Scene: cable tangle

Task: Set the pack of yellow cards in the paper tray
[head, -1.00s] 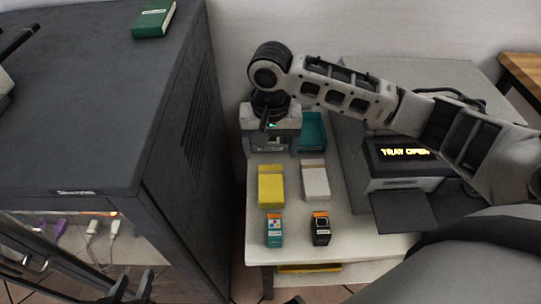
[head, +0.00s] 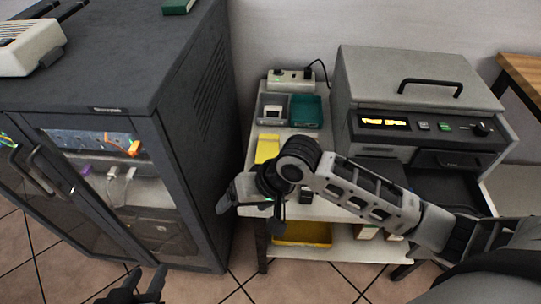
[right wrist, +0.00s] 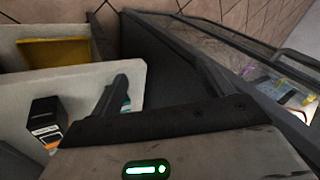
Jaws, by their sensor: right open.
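The pack of yellow cards (head: 267,147) lies on the white table, partly hidden behind my right arm in the head view. The paper tray (head: 456,186) is the dark tray sticking out from the front of the grey printer (head: 420,75). My right gripper (head: 250,211) is open and empty over the table's front edge, nearer to me than the cards. In the right wrist view, one finger stands up beside a teal cartridge (right wrist: 127,104). My left gripper (head: 143,286) is open and empty at the bottom of the head view, low in front of the cabinet.
A dark cabinet (head: 190,110) with glass doors stands left of the table. A grey bin (head: 272,106) and a teal bin (head: 306,112) sit behind the cards. A black cartridge (right wrist: 44,118) is near my right gripper. A yellow item (head: 302,233) lies on the lower shelf.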

